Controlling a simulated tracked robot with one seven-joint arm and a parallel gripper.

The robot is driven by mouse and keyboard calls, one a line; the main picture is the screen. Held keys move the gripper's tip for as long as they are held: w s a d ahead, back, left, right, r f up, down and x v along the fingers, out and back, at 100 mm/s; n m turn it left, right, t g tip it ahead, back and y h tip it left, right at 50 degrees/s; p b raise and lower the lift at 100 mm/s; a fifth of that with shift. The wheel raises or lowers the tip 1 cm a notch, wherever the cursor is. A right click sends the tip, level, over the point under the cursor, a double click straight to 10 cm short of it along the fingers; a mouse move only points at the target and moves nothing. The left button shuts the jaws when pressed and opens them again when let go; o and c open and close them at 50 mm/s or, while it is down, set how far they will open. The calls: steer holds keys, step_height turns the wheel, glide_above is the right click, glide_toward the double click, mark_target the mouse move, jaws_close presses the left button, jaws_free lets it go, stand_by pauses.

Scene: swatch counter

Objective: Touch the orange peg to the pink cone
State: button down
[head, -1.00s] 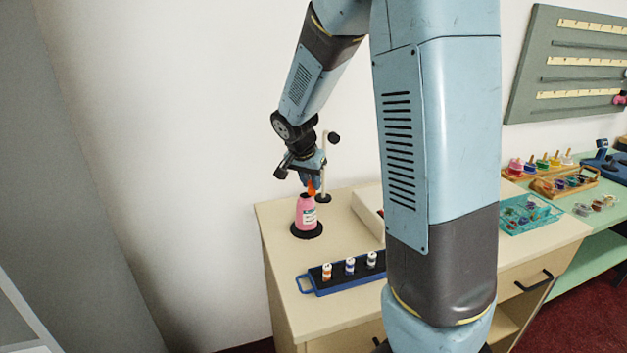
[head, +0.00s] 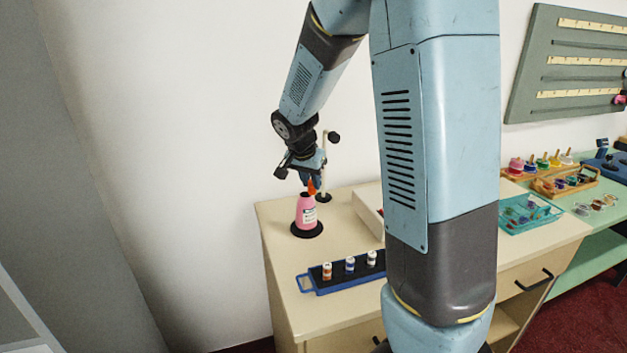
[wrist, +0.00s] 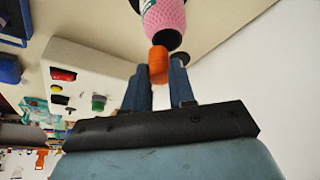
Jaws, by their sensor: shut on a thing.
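The pink cone (head: 306,214) stands upright on a black round base near the far left corner of the counter, with a pale label and a dark top. It also shows at the top of the wrist view (wrist: 163,18). My gripper (head: 312,180) is above the cone, pointing down, shut on the orange peg (wrist: 158,66). The peg (head: 311,187) sticks out below the fingers. Its free end is right at the cone's top and overlaps it in both views; I cannot tell whether they touch.
A thin pale post (head: 324,165) stands close behind my gripper. A blue tray (head: 324,288) with three small spools lies in front of the cone. A white box (wrist: 88,62) with coloured items is beside it. A teal basket (head: 530,214) is at right.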

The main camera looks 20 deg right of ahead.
steer(key=shift+r, duration=2.45)
